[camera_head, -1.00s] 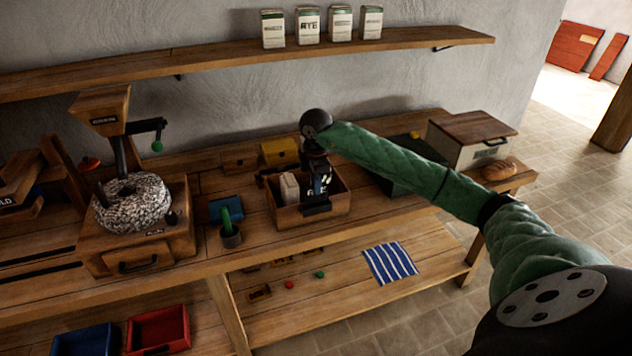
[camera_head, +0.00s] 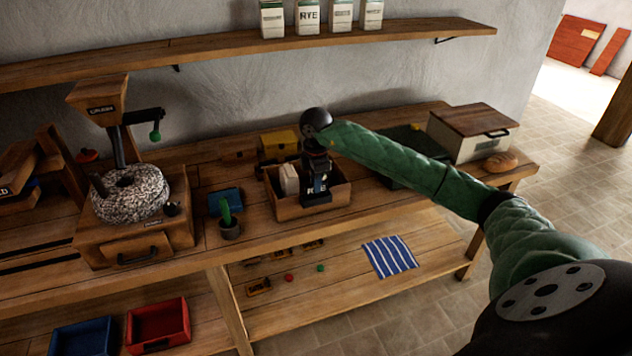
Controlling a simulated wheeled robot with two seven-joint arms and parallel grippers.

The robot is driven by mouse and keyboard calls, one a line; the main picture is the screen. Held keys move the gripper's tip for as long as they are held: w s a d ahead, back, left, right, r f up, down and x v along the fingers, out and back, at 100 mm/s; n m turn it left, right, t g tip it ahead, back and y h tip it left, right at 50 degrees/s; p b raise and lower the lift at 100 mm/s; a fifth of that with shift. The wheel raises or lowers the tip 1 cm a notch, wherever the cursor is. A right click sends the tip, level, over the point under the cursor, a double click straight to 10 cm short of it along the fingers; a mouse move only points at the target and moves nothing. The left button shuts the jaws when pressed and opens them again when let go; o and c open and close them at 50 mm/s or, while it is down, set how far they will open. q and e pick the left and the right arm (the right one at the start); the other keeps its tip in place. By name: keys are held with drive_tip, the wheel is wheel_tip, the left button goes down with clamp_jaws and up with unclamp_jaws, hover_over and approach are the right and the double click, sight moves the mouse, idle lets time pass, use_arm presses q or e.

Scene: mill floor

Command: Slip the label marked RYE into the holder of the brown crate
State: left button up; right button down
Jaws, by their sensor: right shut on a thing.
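The brown crate (camera_head: 288,212) is an open wooden box on the bench top, with a pale block (camera_head: 289,180) inside at the left. A dark holder (camera_head: 316,201) sits on its front face. My right gripper (camera_head: 318,178) points down at the crate's front and is shut on the RYE label (camera_head: 311,190). Part of the label's lettering is hidden by the fingers. The label is upright just above the holder; I cannot tell whether its lower edge is inside it. My left gripper is not in view.
A grain mill (camera_head: 131,196) stands to the left. A lidded bin (camera_head: 470,137) and bread (camera_head: 500,161) are at the right end.

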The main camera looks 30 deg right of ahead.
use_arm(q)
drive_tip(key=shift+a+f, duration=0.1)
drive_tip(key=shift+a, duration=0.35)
use_arm(e)
drive_tip(key=c, duration=1.4)
unclamp_jaws()
drive_tip(key=shift+o, duration=0.2)
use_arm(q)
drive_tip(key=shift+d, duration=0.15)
use_arm(e)
drive_tip(key=shift+r, duration=0.3)
use_arm(q)
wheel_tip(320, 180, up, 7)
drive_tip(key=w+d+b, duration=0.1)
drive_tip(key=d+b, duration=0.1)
drive_tip(key=b, duration=0.1)
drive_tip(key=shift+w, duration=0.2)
use_arm(e)
drive_tip(key=shift+r, duration=3.6)
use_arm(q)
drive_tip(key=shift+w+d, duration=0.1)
use_arm(e)
drive_tip(key=shift+a, duration=0.1)
